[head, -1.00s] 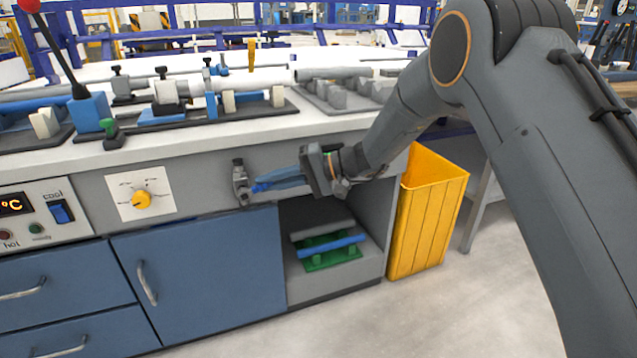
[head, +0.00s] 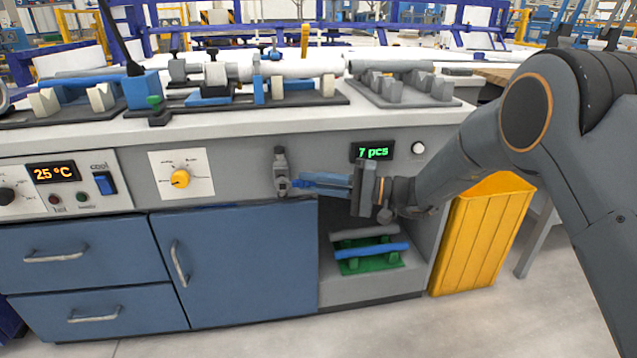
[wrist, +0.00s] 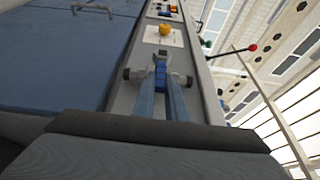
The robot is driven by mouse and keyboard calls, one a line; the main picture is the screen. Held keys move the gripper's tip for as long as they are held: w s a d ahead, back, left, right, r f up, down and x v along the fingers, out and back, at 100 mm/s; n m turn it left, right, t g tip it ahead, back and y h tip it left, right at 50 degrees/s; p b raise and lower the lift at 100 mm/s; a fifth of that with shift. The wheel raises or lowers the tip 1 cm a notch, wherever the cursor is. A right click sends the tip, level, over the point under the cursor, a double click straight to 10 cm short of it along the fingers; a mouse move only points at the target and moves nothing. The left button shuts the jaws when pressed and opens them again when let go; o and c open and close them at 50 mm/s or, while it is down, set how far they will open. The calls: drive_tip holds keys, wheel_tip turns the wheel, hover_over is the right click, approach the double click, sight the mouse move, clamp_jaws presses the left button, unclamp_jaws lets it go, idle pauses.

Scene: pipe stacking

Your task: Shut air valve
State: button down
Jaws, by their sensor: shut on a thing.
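The air valve (head: 281,172) is a small grey fitting with a blue handle on the front panel of the workbench. It also shows in the wrist view (wrist: 134,74), between and beyond my fingertips. My gripper (head: 300,182) reaches in from the right with its two long blue-grey fingers level, and its tips are at the valve. In the wrist view my gripper (wrist: 161,82) is shut on the blue handle (wrist: 161,75). The fingertips partly hide the handle, so its exact angle is hard to tell.
A yellow knob (head: 180,178) and a temperature panel (head: 55,172) lie left of the valve. A display reading 7 pcs (head: 373,151) is above my gripper. Below it is an open shelf with a green rack (head: 370,266). A yellow bin (head: 478,240) stands at the right.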

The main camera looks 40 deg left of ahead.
drive_tip(key=shift+s+f, duration=0.15)
drive_tip(key=shift+s, duration=0.1)
drive_tip(key=c, duration=1.8)
unclamp_jaws()
drive_tip(key=shift+s+a, duration=0.1)
drive_tip(key=shift+w, duration=0.2)
drive_tip(key=shift+w+d, duration=0.2)
drive_tip(key=shift+d, duration=0.1)
drive_tip(key=p+v, duration=0.1)
drive_tip(key=v, duration=0.6)
drive_tip(key=shift+d, duration=0.15)
